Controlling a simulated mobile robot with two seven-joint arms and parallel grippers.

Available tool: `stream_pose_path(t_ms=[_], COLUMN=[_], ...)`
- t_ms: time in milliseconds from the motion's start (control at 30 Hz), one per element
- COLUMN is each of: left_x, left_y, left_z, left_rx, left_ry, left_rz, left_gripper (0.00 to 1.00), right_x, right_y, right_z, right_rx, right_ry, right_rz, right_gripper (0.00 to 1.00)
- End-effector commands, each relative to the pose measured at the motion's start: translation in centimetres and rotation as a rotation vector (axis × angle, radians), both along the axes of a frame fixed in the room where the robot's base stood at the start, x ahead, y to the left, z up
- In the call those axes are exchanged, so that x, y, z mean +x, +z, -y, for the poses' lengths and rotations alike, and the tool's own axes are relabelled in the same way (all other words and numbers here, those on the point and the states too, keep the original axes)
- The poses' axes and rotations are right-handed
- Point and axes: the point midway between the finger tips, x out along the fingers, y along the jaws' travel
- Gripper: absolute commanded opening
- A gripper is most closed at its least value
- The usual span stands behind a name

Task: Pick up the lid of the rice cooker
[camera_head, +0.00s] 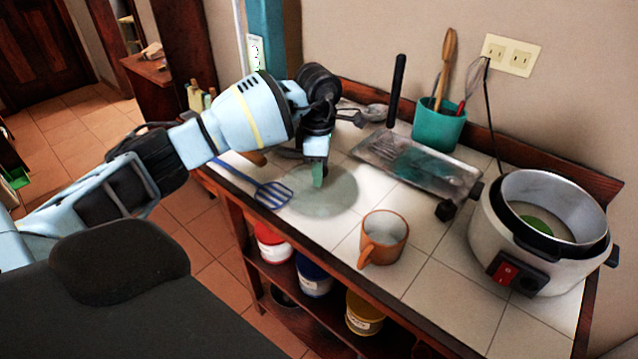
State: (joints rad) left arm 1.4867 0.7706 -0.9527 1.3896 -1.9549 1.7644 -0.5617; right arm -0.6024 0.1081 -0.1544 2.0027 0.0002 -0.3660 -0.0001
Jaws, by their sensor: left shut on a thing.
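The rice cooker (483,236) stands open at the right end of the counter, with a grey pot inside and something green at the bottom. Its lid (335,198), a round, see-through greenish disc, is at the left part of the counter, away from the cooker. My left gripper (318,178) points down over the middle of the lid and is shut on it, at a green part that looks like its knob. The fingertips partly hide the knob. I cannot tell whether the lid touches the tiles. My right gripper is out of view.
A blue slotted spatula (272,194) lies left of the lid. An orange mug (383,238) stands to its right, near the front edge. Behind are a metal tray (455,178) and a teal utensil holder (425,128). Tins, including a yellow one (362,315), stand on the shelf below.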

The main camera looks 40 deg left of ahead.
Motion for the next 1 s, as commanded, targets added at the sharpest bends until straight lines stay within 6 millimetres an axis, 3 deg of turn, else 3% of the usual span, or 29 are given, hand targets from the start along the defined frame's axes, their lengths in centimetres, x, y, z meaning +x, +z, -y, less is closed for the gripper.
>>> stream_pose_path(t_ms=[133,333,700,1000], left_x=[-0.3,-0.3,-0.1,-0.1], left_y=[-0.8,-0.2,6.6,9.6], left_z=[0.0,0.0,0.0,0.0], left_rx=[0.004,0.006,0.002,0.001], left_ry=[-0.002,-0.002,-0.002,-0.001], left_rz=[-0.015,-0.016,-0.005,-0.006], left_gripper=[0.0,0.0,0.0,0.0], right_x=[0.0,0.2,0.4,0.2], right_y=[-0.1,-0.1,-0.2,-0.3], right_z=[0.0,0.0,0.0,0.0], right_rx=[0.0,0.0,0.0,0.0], right_ry=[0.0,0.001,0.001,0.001], right_rz=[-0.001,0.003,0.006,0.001], right_gripper=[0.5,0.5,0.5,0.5])
